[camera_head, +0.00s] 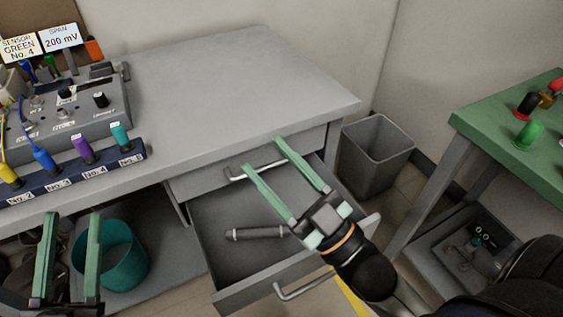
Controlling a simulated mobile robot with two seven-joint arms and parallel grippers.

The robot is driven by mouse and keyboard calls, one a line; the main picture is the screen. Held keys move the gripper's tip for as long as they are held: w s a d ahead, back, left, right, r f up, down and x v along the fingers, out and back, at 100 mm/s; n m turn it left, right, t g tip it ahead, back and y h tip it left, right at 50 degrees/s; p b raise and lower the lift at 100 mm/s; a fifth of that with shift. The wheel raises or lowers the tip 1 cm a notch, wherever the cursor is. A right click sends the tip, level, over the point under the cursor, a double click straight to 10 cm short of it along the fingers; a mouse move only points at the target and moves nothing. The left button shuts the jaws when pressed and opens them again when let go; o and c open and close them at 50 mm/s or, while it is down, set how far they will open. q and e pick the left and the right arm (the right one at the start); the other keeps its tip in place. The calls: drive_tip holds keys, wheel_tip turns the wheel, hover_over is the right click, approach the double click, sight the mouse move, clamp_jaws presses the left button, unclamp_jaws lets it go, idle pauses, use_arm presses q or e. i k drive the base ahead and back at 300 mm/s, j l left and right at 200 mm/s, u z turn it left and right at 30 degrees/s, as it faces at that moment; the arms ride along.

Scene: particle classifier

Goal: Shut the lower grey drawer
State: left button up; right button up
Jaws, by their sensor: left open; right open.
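The lower grey drawer (228,213) is pulled out from under the grey desk, with its bar handle (306,286) on the front. A dark grey rod-shaped thing lies inside it (258,234). The upper drawer (205,183), with its own handle (258,170), is shut above it. My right gripper (262,153) is open, its two green fingers reaching over the open drawer toward the upper drawer's front. It covers part of the lower drawer. My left gripper (73,216) is open and empty at the lower left, in front of the desk.
A grey instrument box (75,112) and a rack of coloured handles (75,172) stand on the desk's left. A teal bin (118,262) is below. A grey waste bin (372,160) and a green table (500,140) stand right. The desk's middle is clear.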

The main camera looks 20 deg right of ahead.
sight(242, 272)
drive_tip(key=z, duration=1.1)
drive_tip(key=k+j, duration=0.1)
drive_tip(key=j, duration=0.15)
drive_tip(key=k+j+z, duration=0.1)
drive_tip(key=j, duration=0.15)
